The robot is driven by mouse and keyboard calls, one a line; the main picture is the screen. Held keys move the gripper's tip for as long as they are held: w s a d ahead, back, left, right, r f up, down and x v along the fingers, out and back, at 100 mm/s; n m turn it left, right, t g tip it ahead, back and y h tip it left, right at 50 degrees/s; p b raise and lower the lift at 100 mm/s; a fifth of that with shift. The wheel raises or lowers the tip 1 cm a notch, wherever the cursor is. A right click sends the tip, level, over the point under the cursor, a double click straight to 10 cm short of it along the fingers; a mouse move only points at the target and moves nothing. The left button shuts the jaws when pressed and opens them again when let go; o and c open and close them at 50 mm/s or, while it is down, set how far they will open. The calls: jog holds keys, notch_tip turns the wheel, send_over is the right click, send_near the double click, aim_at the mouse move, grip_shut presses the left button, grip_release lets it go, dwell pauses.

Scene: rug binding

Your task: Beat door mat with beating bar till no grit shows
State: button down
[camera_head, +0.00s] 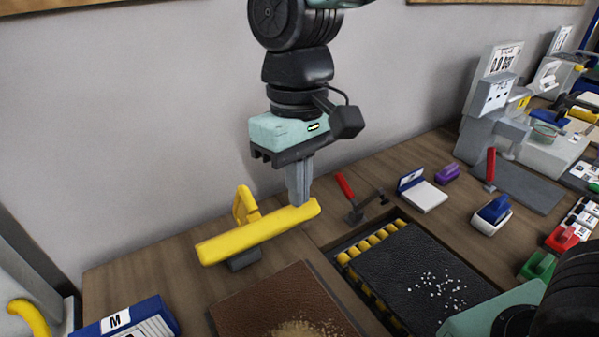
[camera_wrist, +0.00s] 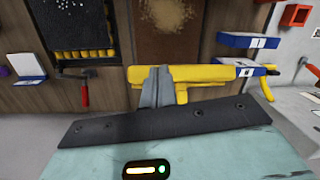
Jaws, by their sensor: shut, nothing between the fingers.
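The yellow beating bar (camera_head: 240,234) lies on a dark block on the wooden bench, its yellow handle loop standing up behind it. It also shows in the wrist view (camera_wrist: 205,74). My gripper (camera_head: 301,203) is shut and empty, pointing down at the bar's right part; I cannot tell whether the fingertips touch it. In the wrist view the shut fingers (camera_wrist: 155,76) cover part of the bar. A brown mat (camera_head: 247,303), probably the door mat, lies in front of the bar with tan grit (camera_head: 305,328) on it. The head view cuts off its near edge.
A black mat (camera_head: 410,255) with white specks lies in a recess to the right, beside yellow rollers (camera_head: 372,243). A red-handled tool (camera_head: 347,188) stands behind it. A blue-and-white stack (camera_head: 128,320) marked M is at the front left. Several small items and machines crowd the right.

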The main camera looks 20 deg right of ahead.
jog(key=w+d+r+m+g+h+p, duration=0.1)
jog(key=w+r+m+p, duration=0.1)
jog(key=w+r, duration=0.6)
jog(key=w, duration=0.3)
jog(key=shift+w+d+m, duration=0.15)
jog(key=shift+w+m, duration=0.1)
jog(key=shift+m, duration=0.15)
jog(key=shift+s+d+r+p+x, duration=0.1)
jog(key=shift+s+p+x, duration=0.5)
jog(key=shift+x, duration=1.5)
jog(key=shift+s+d+r+p+x, duration=0.1)
jog(key=shift+s+p+x, duration=0.5)
jog(key=shift+x, duration=1.5)
jog(key=shift+s+d+r+p+x, duration=0.2)
jog(key=shift+p+x, duration=0.75)
jog(key=shift+x, duration=1.2)
jog(key=shift+a+f, duration=0.1)
jog(key=shift+f, duration=0.05)
